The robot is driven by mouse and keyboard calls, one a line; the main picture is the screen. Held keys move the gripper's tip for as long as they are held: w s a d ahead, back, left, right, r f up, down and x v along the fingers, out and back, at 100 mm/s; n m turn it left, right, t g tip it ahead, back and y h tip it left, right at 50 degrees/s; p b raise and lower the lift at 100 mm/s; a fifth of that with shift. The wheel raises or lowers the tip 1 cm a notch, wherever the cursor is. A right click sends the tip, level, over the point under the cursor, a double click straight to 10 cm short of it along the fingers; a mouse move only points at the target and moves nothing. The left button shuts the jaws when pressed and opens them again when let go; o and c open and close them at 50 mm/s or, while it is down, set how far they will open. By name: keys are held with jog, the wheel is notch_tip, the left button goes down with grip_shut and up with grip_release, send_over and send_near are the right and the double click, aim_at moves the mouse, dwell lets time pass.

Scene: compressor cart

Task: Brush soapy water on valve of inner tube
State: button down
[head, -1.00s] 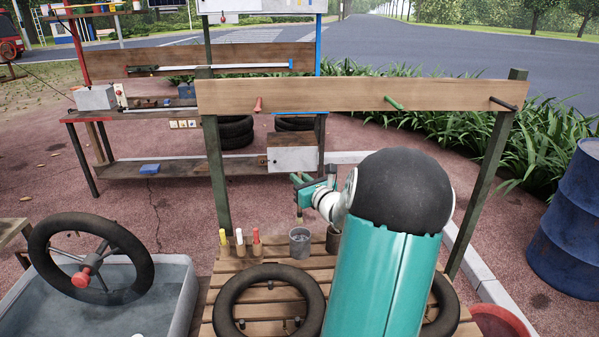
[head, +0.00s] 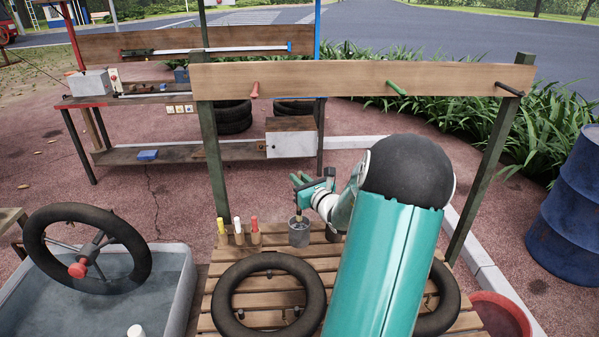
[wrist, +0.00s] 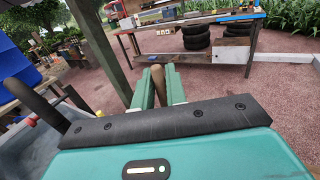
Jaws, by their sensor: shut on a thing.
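My gripper (head: 310,190) is shut on a brush, whose wooden handle (wrist: 158,88) stands between the two green fingers in the wrist view. In the head view the brush (head: 299,214) points down, its lower end at the mouth of a grey metal cup (head: 299,236); whether it touches liquid I cannot tell. A black inner tube (head: 222,296) lies flat on the slatted table (head: 230,262), left of my arm. Small fittings show along its inner edge; which is the valve I cannot tell. Another tube (head: 449,300) lies partly hidden behind my arm.
A water tub (head: 185,300) at left has a black ring with a red hub (head: 78,268) over it. Several markers (head: 238,231) stand left of the cup. A pegged wooden rail (head: 330,80) spans behind the table. A blue barrel (head: 565,215) and red basin (head: 500,315) are at right.

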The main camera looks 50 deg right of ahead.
aim_at(300, 173)
jog(key=shift+f, duration=2.6)
jog(key=shift+r, duration=4.25)
jog(key=shift+r, duration=2.05)
jog(key=shift+w, duration=0.1)
